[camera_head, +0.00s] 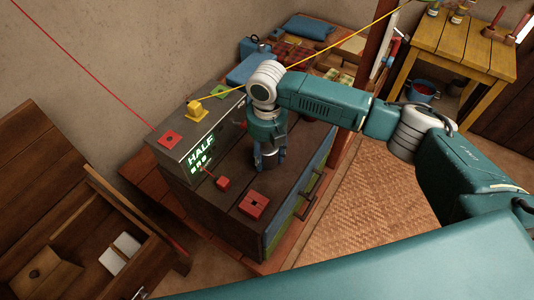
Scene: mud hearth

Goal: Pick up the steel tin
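My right gripper (269,161) points down over the wooden top of the chest, its fingers on either side of a small dark grey cylinder. This cylinder looks like the steel tin (269,157), upright on the chest top and mostly hidden by the gripper. I cannot tell whether the fingers touch it. My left gripper is not in view.
The wooden chest (228,210) carries a red square block (253,204), a smaller red block (222,183) and a raised box with a lit "HALF" panel (201,152). A yellow table (460,45) stands back right. A woven mat (365,205) lies right of the chest.

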